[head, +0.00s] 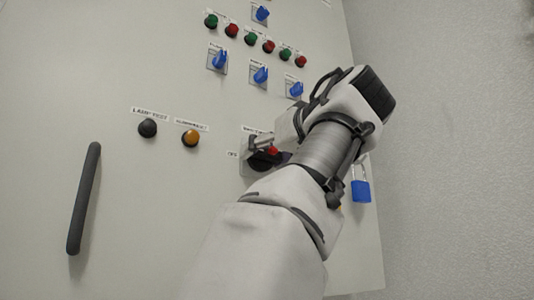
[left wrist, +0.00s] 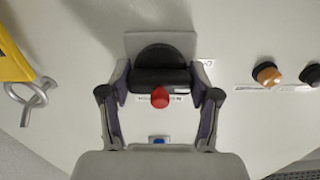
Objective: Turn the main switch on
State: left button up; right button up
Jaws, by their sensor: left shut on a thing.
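The main switch (head: 264,160) is on the pale cabinet door, low and right of centre in the head view. It has a black rotary handle with a red piece, and my gripper and arm partly cover it. In the left wrist view the switch handle (left wrist: 160,77) lies across the picture, with the red tip (left wrist: 160,97) at its middle. My left gripper (left wrist: 161,84) is shut on the handle, one finger at each end. In the head view the left gripper (head: 271,148) is at the switch, mostly hidden. My right gripper is not in view.
Black (head: 148,128) and amber (head: 191,138) buttons sit left of the switch. Blue selector knobs (head: 260,75) and red and green buttons are above. A blue padlock (head: 360,188) hangs right of my arm. A dark door handle (head: 84,198) stands out at left.

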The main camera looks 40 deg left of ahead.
pick_arm(q)
jog(key=shift+m, duration=0.5)
jog(key=m+p, duration=0.1)
jog(key=m, duration=0.2)
jog(key=shift+r, duration=0.1)
jog(key=m+p, duration=0.1)
jog(key=m, duration=0.2)
jog(key=shift+m+p, duration=0.4)
jog(key=shift+m, duration=1)
jog(key=m, duration=0.3)
jog(key=shift+p, duration=0.3)
jog(key=m, duration=0.4)
jog(key=shift+m, duration=0.4)
jog(key=o, duration=1.2)
jog(key=shift+c, duration=0.2)
